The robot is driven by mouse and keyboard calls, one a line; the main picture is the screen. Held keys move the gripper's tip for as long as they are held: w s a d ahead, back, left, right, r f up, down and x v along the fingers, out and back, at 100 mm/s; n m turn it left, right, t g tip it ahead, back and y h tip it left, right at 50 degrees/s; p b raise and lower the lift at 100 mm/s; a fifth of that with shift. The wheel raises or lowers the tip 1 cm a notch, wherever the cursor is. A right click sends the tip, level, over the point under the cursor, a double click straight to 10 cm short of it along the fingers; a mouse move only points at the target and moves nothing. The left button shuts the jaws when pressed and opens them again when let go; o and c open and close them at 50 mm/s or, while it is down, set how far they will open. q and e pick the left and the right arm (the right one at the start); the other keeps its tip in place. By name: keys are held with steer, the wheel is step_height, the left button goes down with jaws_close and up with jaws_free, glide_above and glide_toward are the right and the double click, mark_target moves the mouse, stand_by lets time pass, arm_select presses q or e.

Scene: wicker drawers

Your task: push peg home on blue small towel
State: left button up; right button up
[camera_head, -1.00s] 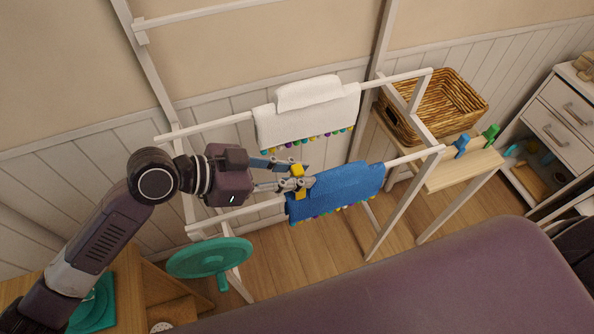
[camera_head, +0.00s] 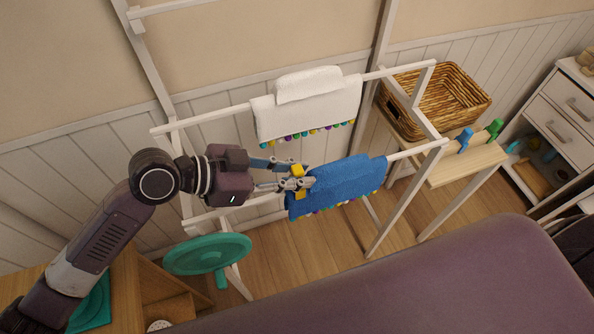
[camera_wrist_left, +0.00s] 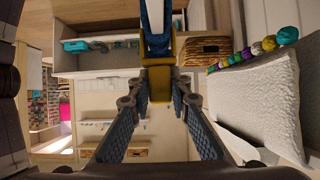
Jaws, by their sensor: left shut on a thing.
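The blue small towel (camera_head: 348,180) hangs over the lower front rail of the white rack in the head view. It has a fringe of coloured pom-poms. A yellow peg (camera_head: 297,169) is at the towel's left end, with its upper and lower parts showing around my fingers. My left gripper (camera_head: 301,183) is shut on the yellow peg. The wrist view shows the peg (camera_wrist_left: 160,84) between the fingertips, at the near end of the blue-covered rail (camera_wrist_left: 155,20). How deep the peg sits on the towel is hard to tell. My right gripper is out of view.
A white towel (camera_head: 330,108) hangs on the rear rail, close behind my gripper. A teal round object (camera_head: 207,254) is below my arm.

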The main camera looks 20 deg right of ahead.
arm_select(q)
steer(key=shift+f+b, duration=0.45)
steer(key=shift+f, duration=0.15)
steer(key=o, duration=1)
steer(key=shift+a+r, duration=0.1)
steer(key=shift+a, duration=0.05)
steer(key=v, duration=1.1)
steer(key=shift+s+a+r, duration=0.1)
steer(key=shift+a+r, duration=0.05)
steer(key=shift+a, duration=0.2)
